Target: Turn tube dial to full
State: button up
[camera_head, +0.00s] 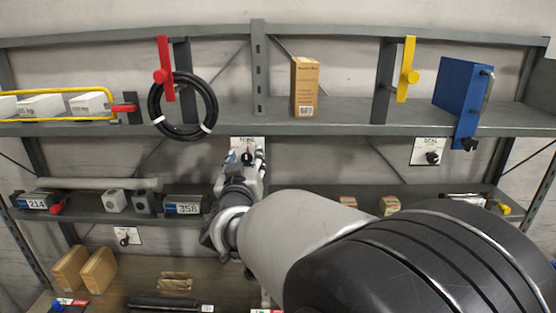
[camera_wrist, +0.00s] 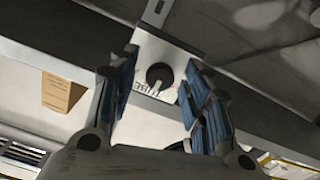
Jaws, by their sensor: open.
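The plate's lettering seems to read TUBE. In the wrist view the dial (camera_wrist: 159,76) shows a pale pointer mark, low in the picture, and the plate (camera_wrist: 152,55) carries lettering that appears upside down. My gripper (camera_head: 242,168) is in front of the plate and hides part of it in the head view. In the wrist view my gripper (camera_wrist: 160,70) is open, with a blue-padded finger on each side of the dial. I see gaps between the fingers and the knob.
A plate that seems to read SEAL holds another dial (camera_head: 432,156) at the right, and a third dial (camera_head: 124,238) sits lower left. The shelf edge (camera_head: 330,128) runs above my gripper. A black hose coil (camera_head: 183,104) and a cardboard box (camera_head: 304,86) are above.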

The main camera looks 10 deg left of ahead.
grip_shut()
dwell(0.5)
jog(key=shift+f+b, duration=0.1)
jog(key=shift+b, duration=0.25)
jog(key=m+b, duration=0.4)
jog(key=m, duration=0.1)
jog(key=shift+f, duration=0.1)
jog(key=m+b, duration=0.2)
jog(key=m, duration=0.1)
jog(key=shift+m+b, duration=1.2)
jog(key=shift+m, duration=0.9)
